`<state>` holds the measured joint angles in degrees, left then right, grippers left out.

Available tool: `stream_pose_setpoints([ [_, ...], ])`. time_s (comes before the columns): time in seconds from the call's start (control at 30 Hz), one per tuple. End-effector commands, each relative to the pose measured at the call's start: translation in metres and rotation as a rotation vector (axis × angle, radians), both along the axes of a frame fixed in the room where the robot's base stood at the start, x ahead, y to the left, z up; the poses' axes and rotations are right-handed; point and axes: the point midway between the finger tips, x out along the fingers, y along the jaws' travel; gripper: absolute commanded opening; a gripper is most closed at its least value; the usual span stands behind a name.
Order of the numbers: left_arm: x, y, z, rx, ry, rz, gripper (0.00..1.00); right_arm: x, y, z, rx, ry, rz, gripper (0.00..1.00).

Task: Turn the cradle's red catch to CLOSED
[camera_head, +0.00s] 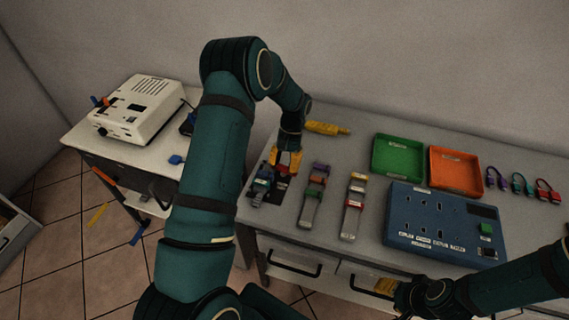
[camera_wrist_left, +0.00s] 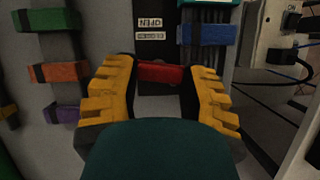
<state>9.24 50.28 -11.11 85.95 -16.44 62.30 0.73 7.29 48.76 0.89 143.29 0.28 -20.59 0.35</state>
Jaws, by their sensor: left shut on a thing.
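My left gripper (camera_head: 287,160) reaches down over the back left of the grey table. In the left wrist view its yellow fingers (camera_wrist_left: 165,88) are shut on the red catch (camera_wrist_left: 160,73), a short bar lying crosswise between them. The catch sits on the cradle's black plate (camera_wrist_left: 151,60), which also shows in the head view (camera_head: 281,190). White labels (camera_wrist_left: 150,23) on the plate appear upside down; one seems to read OPEN. The fingers hide the catch's ends. My right gripper (camera_head: 387,287) is at the table's front edge, partly hidden, its jaws unclear.
Strips with coloured clips (camera_head: 312,200) (camera_head: 352,212) stand right of the cradle. A blue socket panel (camera_head: 398,242), green tray (camera_head: 376,172) and orange tray (camera_head: 436,187) lie farther right. A yellow tool (camera_head: 328,129) lies behind. A white device (camera_head: 137,107) stands on the left cart.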

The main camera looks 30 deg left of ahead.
Motion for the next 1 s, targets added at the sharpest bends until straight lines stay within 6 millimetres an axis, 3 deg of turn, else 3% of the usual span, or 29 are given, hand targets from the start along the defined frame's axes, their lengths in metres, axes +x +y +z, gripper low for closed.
stream_pose_setpoints([
  [0.4,-0.0030,0.0002,-0.0030,-0.001,0.009,0.160,0.09,0.0005,-0.0001,0.0003,0.000,-0.001,0.000,0.47],
  [0.9,-0.0031,-0.0002,-0.0031,-0.002,0.010,0.176,0.09,0.0004,-0.0001,0.0004,0.000,-0.001,0.000,0.47],
  [0.93,-0.0032,-0.0003,-0.0031,-0.002,0.010,0.176,0.55,0.0004,-0.0001,0.0004,0.000,-0.001,0.000,0.47],
  [1.0,-0.0029,-0.0003,-0.0029,-0.001,0.009,0.174,0.78,0.0004,-0.0001,0.0004,0.000,-0.001,0.000,0.47],
])
